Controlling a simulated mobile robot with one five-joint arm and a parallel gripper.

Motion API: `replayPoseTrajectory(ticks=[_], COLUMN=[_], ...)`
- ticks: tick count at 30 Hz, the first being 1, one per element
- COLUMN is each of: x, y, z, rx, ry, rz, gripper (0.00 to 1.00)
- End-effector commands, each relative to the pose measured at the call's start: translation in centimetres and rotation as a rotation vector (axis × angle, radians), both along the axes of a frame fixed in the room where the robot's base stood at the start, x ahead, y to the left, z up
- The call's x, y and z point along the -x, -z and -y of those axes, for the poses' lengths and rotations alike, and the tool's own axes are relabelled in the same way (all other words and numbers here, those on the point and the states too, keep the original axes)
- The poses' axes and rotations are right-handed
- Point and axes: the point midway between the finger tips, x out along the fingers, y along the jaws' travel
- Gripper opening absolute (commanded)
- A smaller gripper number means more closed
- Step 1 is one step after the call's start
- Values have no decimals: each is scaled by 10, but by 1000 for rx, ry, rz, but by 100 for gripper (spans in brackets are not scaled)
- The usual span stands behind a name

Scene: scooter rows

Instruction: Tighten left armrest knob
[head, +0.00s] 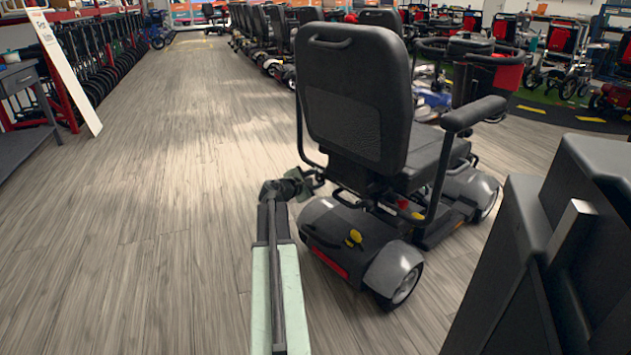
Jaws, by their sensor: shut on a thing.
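A mobility scooter with a black seat (352,95) stands ahead, seen from behind and slightly to the right of the middle. The left armrest's tube (300,130) runs down the seat's left side; its pad is hidden behind the backrest. My gripper (312,178) is at the lower end of that tube, left of the seat base. It is shut on a small dark part there, which looks like the left armrest knob. The jaws and knob are small and dark, so the knob's own shape and fit cannot be made out. The right armrest (473,113) shows clearly.
The scooter's grey rear fender and wheel (397,273) are close to the right of my arm. A row of scooters (262,38) stands farther back. A white sign board (65,72) and a grey table (28,120) are at the left. The wooden floor (150,210) left of my arm is clear.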

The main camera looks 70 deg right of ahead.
Motion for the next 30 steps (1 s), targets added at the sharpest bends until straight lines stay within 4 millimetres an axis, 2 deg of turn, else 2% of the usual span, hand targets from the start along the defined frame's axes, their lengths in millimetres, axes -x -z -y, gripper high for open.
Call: replayPoseTrajectory(ticks=[3,9,17,18,20,30], x=[2,1,1,1,1,1], y=[6,4,3,3,3,2], z=[-2,-2,-1,-1,-1,-3], rx=[51,115,117,117,117,118], ry=[0,0,-1,-1,-1,-1], rz=[91,207,213,213,213,211], gripper=[0,0,0,40,56,56])
